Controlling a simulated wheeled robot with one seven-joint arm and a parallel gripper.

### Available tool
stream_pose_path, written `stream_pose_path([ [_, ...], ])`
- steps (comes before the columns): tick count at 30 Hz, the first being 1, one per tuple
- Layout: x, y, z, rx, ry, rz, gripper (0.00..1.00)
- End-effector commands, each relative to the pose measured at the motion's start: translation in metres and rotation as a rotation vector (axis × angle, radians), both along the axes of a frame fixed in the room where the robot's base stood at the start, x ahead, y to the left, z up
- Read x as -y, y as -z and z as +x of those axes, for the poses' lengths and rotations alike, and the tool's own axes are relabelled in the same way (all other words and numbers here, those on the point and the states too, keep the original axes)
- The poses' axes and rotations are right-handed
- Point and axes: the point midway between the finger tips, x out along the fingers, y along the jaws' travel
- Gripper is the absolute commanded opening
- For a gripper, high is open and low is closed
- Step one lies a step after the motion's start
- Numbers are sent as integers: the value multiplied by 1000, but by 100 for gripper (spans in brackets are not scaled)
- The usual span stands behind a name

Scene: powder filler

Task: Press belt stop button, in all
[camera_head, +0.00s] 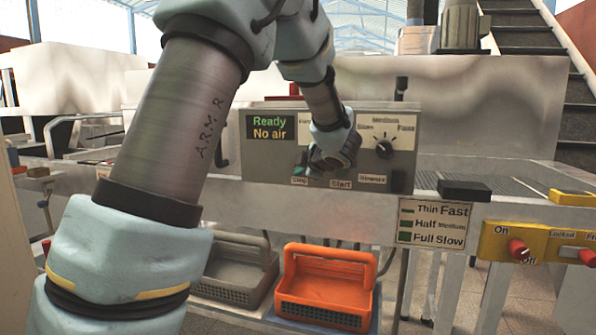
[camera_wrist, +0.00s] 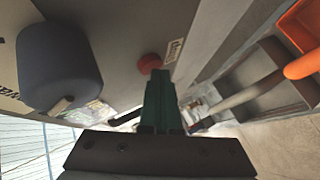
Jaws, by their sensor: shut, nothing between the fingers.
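The grey control box (camera_head: 262,170) stands in the middle of the head view, with small labels along its lower front. The left label (camera_head: 299,181) seems to read Stop. My gripper (camera_head: 314,172) is in front of the box's lower part, just above that label, and hides the buttons there. In the wrist view, a round red button (camera_wrist: 150,62) shows just beyond the tip of my gripper (camera_wrist: 158,76), with a small unreadable label beside it. The green fingers are shut and empty. The tip overlaps the button's lower edge; I cannot tell whether they touch.
The box has a display (camera_head: 270,127) reading "Ready, No air" and a speed knob (camera_head: 384,149), large in the wrist view (camera_wrist: 62,65). An orange basket (camera_head: 325,290) and a grey basket (camera_head: 230,268) sit below. A yellow switch panel (camera_head: 535,243) is at right.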

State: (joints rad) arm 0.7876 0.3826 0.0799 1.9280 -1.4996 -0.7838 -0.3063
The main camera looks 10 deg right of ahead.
Motion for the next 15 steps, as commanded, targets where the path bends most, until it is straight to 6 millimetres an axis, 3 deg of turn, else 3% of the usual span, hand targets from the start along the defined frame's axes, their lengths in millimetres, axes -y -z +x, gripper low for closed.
stream_pose_path([
  [15, -8, 0, -16, 1, 0, 0, 0],
])
